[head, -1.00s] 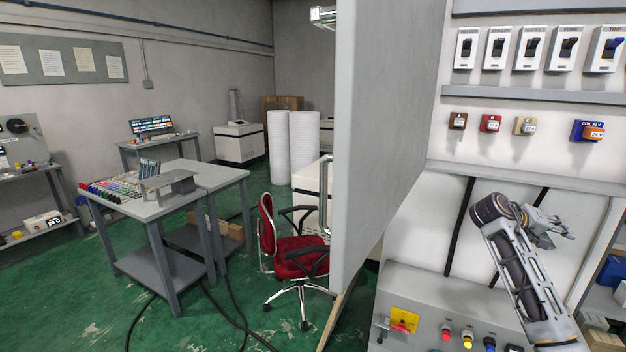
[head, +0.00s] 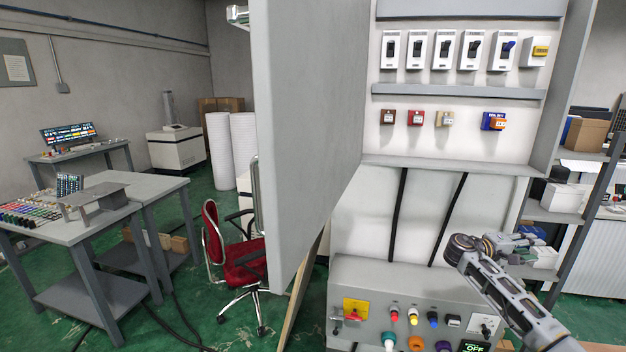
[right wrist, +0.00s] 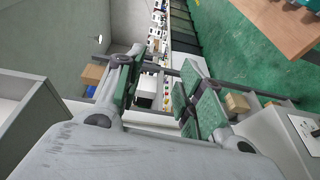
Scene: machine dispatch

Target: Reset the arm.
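My right arm comes in from the lower right of the head view, and its gripper (head: 528,243) is in front of the right side of the grey panel station. In the right wrist view the two fingers of this gripper (right wrist: 163,92) stand apart with nothing between them. My left arm and gripper are outside both views.
The wall panel (head: 460,150) carries a row of switches and several coloured blocks. Below it is a console (head: 375,275) with coloured buttons. A tall grey partition (head: 305,130) stands left of it, then a red chair (head: 235,260) and work tables (head: 95,210). Shelves (head: 590,150) stand right.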

